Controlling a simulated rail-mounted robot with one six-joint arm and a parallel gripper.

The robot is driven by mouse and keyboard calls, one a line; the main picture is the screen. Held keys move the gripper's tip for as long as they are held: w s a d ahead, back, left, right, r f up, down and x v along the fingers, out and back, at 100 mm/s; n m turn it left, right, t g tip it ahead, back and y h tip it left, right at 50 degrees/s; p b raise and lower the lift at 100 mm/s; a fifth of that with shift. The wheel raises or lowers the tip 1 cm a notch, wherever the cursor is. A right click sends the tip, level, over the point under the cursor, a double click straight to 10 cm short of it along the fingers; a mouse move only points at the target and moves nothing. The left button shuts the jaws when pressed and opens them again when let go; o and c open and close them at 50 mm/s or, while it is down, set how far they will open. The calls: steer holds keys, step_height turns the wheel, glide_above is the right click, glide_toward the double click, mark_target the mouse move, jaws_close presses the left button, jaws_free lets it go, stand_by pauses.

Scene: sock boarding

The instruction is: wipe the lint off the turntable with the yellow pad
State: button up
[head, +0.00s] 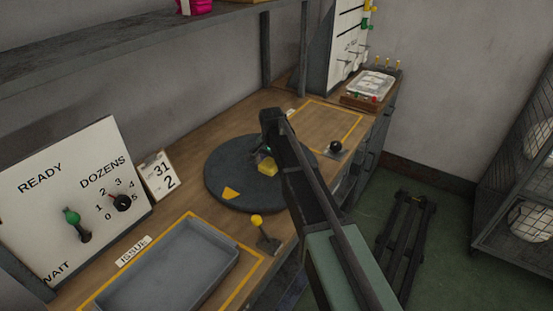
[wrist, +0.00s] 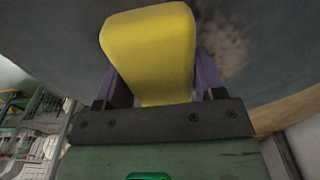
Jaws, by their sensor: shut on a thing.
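The yellow pad (wrist: 150,50) is clamped between the two purple fingers of my gripper (wrist: 152,82) in the wrist view. In the head view the yellow pad (head: 267,168) and my gripper (head: 262,157) are over the middle of the dark round turntable (head: 225,192). I cannot tell whether the pad touches the surface. A pale, brownish lint patch (wrist: 225,50) shows on the turntable right of the pad in the wrist view. In the head view no lint can be made out; my arm hides part of the turntable's right side.
A grey tray (head: 185,270) sits in front on the bench, beside a yellow-knobbed lever (head: 259,228). A black-knobbed lever (head: 336,147) stands right of the turntable. A READY/DOZENS board (head: 75,205) is at left. A yellow-outlined area (head: 325,120) behind is clear.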

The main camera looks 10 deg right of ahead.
mark_target(268, 164)
steer(key=shift+s+a+r, duration=0.1)
steer(key=shift+s+a, duration=1.05)
steer(key=shift+s, duration=0.05)
steer(key=shift+s+a, duration=1.1)
steer(key=shift+s, duration=0.1)
step_height(268, 164, up, 6)
steer(key=p, duration=0.6)
step_height(268, 164, up, 3)
steer(key=p, duration=0.3)
steer(key=shift+w, duration=0.15)
